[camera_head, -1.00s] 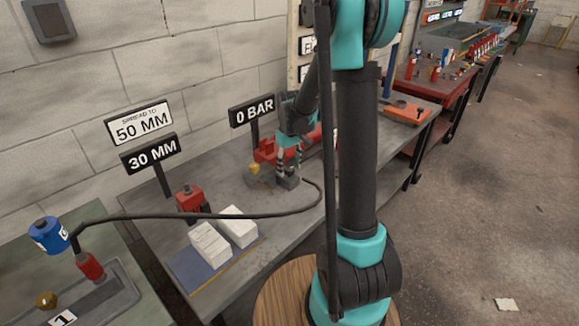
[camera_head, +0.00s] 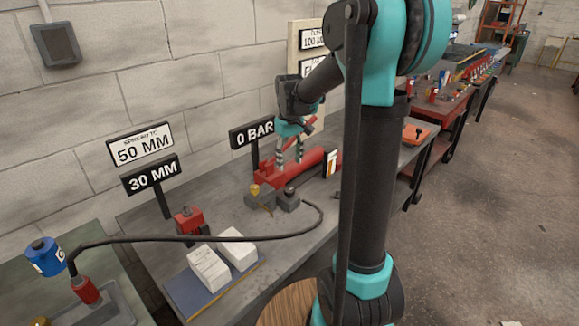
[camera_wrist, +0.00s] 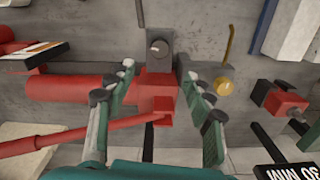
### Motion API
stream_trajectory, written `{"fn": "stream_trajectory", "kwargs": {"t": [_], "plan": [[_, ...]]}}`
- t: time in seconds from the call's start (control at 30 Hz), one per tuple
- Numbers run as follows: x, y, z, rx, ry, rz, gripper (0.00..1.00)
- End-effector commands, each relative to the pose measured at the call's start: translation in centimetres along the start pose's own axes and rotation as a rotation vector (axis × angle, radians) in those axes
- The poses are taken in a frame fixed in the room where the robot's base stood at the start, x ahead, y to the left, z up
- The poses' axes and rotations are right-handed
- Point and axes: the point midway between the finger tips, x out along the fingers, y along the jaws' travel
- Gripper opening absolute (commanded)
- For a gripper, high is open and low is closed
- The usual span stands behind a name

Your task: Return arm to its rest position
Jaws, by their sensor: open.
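My arm stands in the right half of the head view and bends left over the bench. My gripper (camera_head: 289,161) is open and points down, raised above the bench. It is empty: its two fingers are spread in the wrist view (camera_wrist: 158,82), with nothing held between them. Below it are a small grey block with a dark round knob (camera_head: 287,199) and a red pump body (camera_head: 318,164). In the wrist view the knobbed block (camera_wrist: 159,48) shows beyond the fingertips, apart from them. A red lever (camera_wrist: 75,138) runs close by the left finger.
A brass-knobbed fitting (camera_head: 254,190) and a black hose (camera_head: 200,238) lie on the bench. White blocks (camera_head: 208,268) sit on a blue plate beside a red jack (camera_head: 188,221). Signs reading 0 BAR (camera_head: 253,134) and 30 MM (camera_head: 150,174) stand near the wall.

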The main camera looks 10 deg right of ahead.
Motion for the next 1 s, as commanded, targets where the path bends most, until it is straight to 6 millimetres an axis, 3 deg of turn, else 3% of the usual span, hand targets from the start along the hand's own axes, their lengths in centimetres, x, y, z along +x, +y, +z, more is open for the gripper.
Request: {"fn": "stream_trajectory", "kwargs": {"t": [0.3, 0.43, 0.57, 0.8, 1.0], "plan": [[0.0, 0.0, 0.1, 0.002, 0.001, 0.0, 0.53], [0.4, -0.3, 1.6, 0.028, 0.021, 0.008, 0.53], [1.7, -1.0, 5.2, 0.098, 0.077, 0.026, 0.53], [5.6, -3.2, 13.9, 0.272, 0.218, 0.06, 0.53], [8.8, -5.0, 19.4, 0.387, 0.317, 0.075, 0.53]]}}
